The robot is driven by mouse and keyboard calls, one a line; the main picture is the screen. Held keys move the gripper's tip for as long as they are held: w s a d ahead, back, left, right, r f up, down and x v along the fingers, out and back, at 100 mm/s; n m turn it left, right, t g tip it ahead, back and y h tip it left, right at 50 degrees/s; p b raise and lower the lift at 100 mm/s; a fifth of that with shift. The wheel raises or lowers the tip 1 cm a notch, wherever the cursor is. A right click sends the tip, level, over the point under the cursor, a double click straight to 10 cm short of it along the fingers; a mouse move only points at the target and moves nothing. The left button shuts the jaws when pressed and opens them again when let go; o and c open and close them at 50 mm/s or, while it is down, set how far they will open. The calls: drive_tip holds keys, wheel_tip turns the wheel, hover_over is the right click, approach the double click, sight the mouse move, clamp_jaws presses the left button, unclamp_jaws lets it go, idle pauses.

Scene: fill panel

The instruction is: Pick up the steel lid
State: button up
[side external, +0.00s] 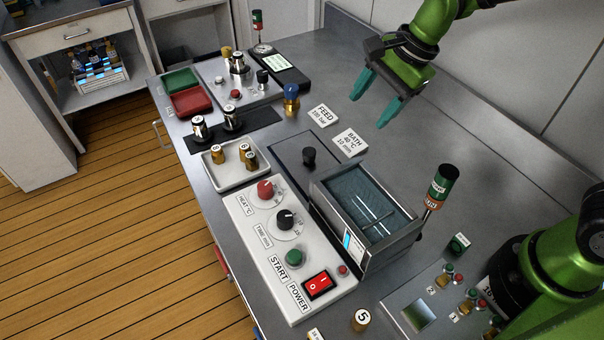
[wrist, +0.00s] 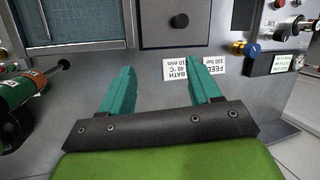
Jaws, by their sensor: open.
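The steel lid (side external: 309,158) is a flat dark grey plate with a black knob on top. It lies flat on the bench, just left of and behind the open water bath (side external: 372,205). In the wrist view the lid (wrist: 182,34) is at the top middle, with its knob in view. My gripper (side external: 367,112) is open and empty, up and to the right of the lid in the side view, apart from it. In the wrist view the teal fingers (wrist: 160,66) are spread, and the lid shows beyond their tips.
The FEED (side external: 323,116) and BATH (side external: 350,142) cards lie between lid and gripper. A control panel (side external: 288,250) with knobs and a tray (side external: 232,164) of small brass-coloured vessels stand close by. A green and red bottle-like cylinder (side external: 441,187) rises beside the bath. The back right bench is clear.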

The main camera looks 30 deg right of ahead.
sight(309, 151)
drive_tip(key=w+a+m, duration=0.2)
drive_tip(key=w+m, duration=0.3)
drive_tip(key=m, duration=0.6)
drive_tip(key=x, duration=1.7)
drive_tip(key=shift+w+f, duration=0.15)
clamp_jaws()
